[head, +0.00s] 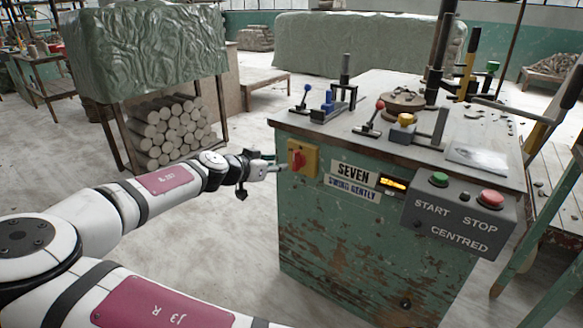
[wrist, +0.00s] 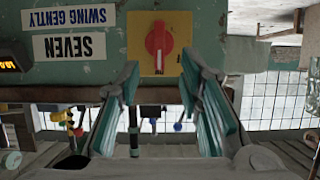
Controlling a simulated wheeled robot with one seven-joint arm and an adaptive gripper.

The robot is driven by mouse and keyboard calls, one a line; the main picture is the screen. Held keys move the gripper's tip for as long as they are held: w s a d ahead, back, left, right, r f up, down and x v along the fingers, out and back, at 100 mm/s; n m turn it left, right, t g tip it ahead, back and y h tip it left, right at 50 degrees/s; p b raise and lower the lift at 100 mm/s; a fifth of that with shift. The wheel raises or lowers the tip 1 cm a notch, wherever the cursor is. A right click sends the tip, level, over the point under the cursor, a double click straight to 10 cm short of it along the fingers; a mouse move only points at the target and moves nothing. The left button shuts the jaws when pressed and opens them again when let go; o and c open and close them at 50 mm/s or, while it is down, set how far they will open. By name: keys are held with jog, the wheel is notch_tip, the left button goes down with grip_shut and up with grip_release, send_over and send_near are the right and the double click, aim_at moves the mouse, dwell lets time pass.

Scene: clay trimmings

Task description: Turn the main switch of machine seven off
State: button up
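Machine seven is a worn green cabinet (head: 345,235) with a "SEVEN / SWING GENTLY" label (head: 353,181). Its main switch (head: 298,160) is a red knob on a yellow plate at the upper left of the front. In the upside-down wrist view the red knob (wrist: 158,43) stands with its grip bar roughly vertical. My gripper (head: 275,167) is just left of and in front of the switch in the head view. In the wrist view my gripper (wrist: 160,78) is open, its two green-padded fingers apart and pointing toward the plate, with nothing between them. The fingertips appear short of the knob.
A grey box with a green START button (head: 439,179) and a red STOP button (head: 491,198) juts from the front right. A lit amber display (head: 393,184) is beside the label. Several levers stand on the top (head: 455,105). Open floor (head: 240,225) lies left of the machine.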

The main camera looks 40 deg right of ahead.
aim_at(294, 163)
jog(key=b+x, duration=0.2)
jog(key=x, duration=0.8)
jog(key=shift+f, duration=0.1)
grip_shut()
